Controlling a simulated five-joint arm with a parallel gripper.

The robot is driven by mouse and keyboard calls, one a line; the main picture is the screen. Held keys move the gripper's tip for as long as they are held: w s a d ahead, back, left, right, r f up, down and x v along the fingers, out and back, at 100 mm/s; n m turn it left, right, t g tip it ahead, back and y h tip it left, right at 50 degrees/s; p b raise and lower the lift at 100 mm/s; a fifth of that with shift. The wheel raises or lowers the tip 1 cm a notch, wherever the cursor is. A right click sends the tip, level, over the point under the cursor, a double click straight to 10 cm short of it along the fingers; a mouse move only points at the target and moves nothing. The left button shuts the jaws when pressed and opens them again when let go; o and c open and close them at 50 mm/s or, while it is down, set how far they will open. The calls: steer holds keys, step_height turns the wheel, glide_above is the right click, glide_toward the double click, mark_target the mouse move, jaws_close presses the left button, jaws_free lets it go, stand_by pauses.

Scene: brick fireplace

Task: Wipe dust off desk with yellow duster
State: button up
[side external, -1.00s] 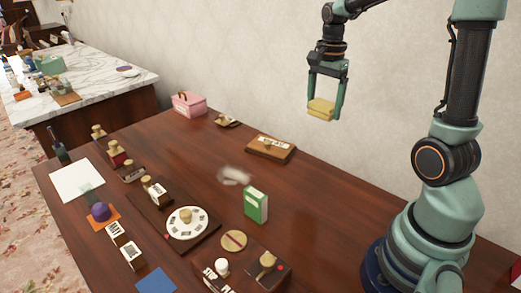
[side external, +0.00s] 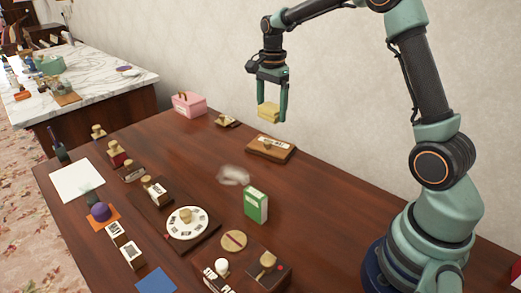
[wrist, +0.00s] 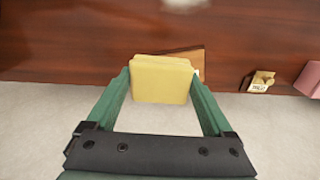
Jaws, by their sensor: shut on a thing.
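My gripper (side external: 269,112) is shut on the yellow duster (side external: 268,111), a small block-shaped pad. It holds the duster in the air above the back edge of the brown desk (side external: 320,215), near the wall. In the wrist view the duster (wrist: 161,79) sits between the two green fingers. The dust (side external: 234,175) is a pale greyish-white patch on the desk, left of the green box. It also shows at the top edge of the wrist view (wrist: 184,3), partly cut off. The duster is apart from the dust.
A wooden block with a stamp (side external: 270,149) lies below the duster. A green box (side external: 256,204) stands right beside the dust. A pink box (side external: 188,104) and a small stamp (side external: 228,120) are at the back left. Several stamps and a round white dish (side external: 187,229) crowd the front.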

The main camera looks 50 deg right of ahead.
glide_above(223, 167)
step_height(223, 167, down, 8)
steer(key=a, duration=0.1)
steer(key=shift+s+a+f, duration=0.1)
steer(key=shift+f, duration=3.35)
steer(key=shift+s+f, duration=0.15)
steer(key=shift+f, duration=0.65)
steer(key=shift+s, duration=5.85)
steer(key=shift+w+f, duration=0.1)
steer(key=shift+w, duration=5.9)
steer(key=shift+d, duration=0.6)
steer(key=shift+s+a, duration=0.1)
steer(key=shift+s, duration=5.85)
steer(key=shift+w, duration=5.85)
steer(key=shift+w+r, duration=0.15)
steer(key=shift+r, duration=0.05)
step_height(223, 167, up, 8)
